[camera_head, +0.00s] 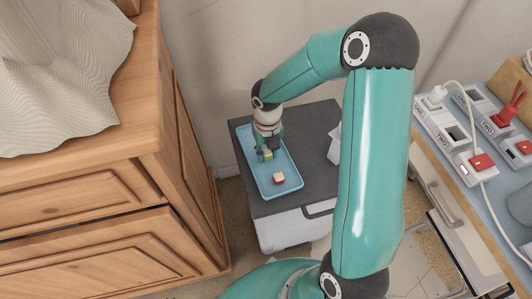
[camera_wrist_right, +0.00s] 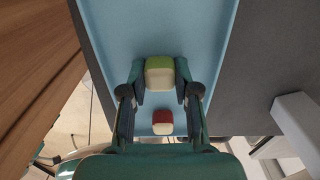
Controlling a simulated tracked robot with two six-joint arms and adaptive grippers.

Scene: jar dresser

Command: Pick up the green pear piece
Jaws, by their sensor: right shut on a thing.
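The green pear piece (camera_wrist_right: 159,74) is a small block with a green top and a cream side, in the blue tray (camera_wrist_right: 105,20). My right gripper (camera_wrist_right: 160,84) is shut on it, one finger on each side, in the right wrist view. In the head view my right gripper (camera_head: 265,154) reaches down into the left part of the tray (camera_head: 290,188), and the green piece (camera_head: 268,155) shows at its fingertips. I cannot tell whether the piece touches the tray floor. My left gripper is not in view.
A red-topped cream piece (camera_head: 279,179) lies in the tray nearer the front. The tray is on a dark-topped cabinet (camera_head: 313,130) with a white object (camera_head: 334,146) to its right. A wooden dresser (camera_head: 150,140) stands at the left. A bench with switch boxes (camera_head: 455,135) is at the right.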

